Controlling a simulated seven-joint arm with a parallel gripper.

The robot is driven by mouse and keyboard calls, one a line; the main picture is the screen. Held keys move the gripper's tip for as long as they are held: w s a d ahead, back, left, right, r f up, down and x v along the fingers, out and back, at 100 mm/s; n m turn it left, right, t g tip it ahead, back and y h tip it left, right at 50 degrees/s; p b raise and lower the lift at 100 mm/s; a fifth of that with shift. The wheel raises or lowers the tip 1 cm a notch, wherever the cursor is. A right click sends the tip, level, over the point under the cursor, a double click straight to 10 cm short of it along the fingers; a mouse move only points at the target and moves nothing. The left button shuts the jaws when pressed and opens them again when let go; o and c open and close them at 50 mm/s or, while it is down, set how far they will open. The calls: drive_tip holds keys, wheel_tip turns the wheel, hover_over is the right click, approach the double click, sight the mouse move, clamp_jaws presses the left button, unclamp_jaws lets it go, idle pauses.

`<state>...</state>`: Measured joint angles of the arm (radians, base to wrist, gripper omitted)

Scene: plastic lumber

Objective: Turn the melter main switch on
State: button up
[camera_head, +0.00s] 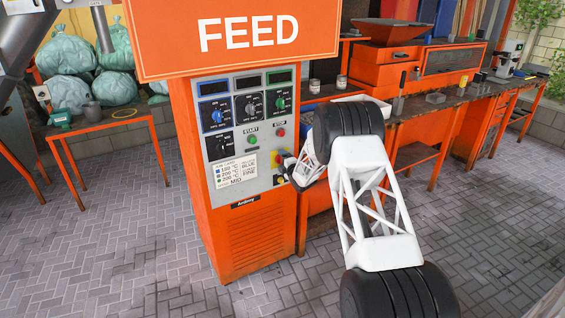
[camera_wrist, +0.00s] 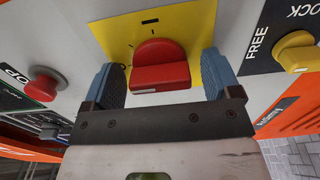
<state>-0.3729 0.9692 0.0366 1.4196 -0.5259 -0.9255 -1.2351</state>
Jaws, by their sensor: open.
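The main switch is a red rotary knob (camera_wrist: 160,68) on a yellow plate (camera_wrist: 117,32) with black marks, on the control panel. In the head view its yellow plate (camera_head: 275,159) is at the panel's right edge, partly hidden by my gripper (camera_head: 288,170). In the wrist view my gripper (camera_wrist: 163,78) is open, with one blue-grey finger on each side of the knob. Gaps show between the fingers and the knob; I cannot tell how deep the tips reach. The knob's wide flat grip lies almost level in the wrist picture.
A red stop button (camera_wrist: 44,84) sits left of the knob in the wrist view. A yellow lever (camera_wrist: 298,55) on a black FREE/LOCK plate is close on the right. The orange cabinet (camera_head: 245,245) carries dials and displays. A cluttered workbench (camera_head: 430,103) stands behind.

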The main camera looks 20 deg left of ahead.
drive_tip(key=c, duration=0.9)
drive_tip(key=shift+m, duration=0.4)
drive_tip(key=m, duration=1.2)
drive_tip(key=shift+m, duration=2.6)
